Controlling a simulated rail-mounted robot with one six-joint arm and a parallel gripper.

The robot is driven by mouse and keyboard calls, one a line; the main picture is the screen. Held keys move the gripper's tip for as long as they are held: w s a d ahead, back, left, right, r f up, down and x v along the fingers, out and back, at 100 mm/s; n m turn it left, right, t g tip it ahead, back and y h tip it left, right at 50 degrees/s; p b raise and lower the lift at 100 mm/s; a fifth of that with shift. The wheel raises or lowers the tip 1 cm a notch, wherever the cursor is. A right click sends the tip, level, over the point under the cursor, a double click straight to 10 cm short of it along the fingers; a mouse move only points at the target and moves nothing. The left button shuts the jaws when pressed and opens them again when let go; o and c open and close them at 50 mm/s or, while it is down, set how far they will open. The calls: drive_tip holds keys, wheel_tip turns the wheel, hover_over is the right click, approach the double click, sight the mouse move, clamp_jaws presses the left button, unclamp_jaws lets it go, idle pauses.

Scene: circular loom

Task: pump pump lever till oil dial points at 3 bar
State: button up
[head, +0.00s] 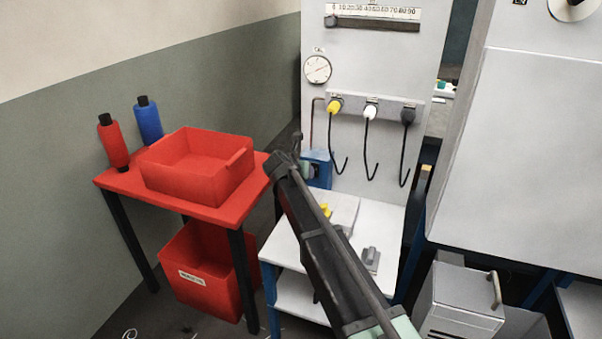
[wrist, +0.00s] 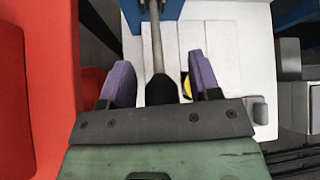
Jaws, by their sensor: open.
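The pump lever (wrist: 157,40) is a thin grey rod with a black grip (wrist: 161,90) at its near end. My gripper (wrist: 161,72) is open, with one purple finger on each side of the lever and gaps between the fingers and the black grip. The rod runs up to the blue pump body (wrist: 170,8); the pump also shows in the head view (head: 320,167), partly behind my arm. The round white oil dial (head: 317,69) is on the grey panel above the pump. Its needle is too small to read surely.
A red table (head: 205,208) with a red bin (head: 190,178) and two spools stands left of the pump. The white stand (head: 285,245) is below my arm. Hooks with yellow, white and black handles (head: 371,112) hang on the panel. A grey machine (head: 530,150) fills the right.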

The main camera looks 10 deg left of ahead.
drive_tip(key=p+v, duration=0.6)
drive_tip(key=v, duration=0.4)
drive_tip(key=shift+s+r, duration=0.2)
drive_tip(key=shift+s, duration=0.05)
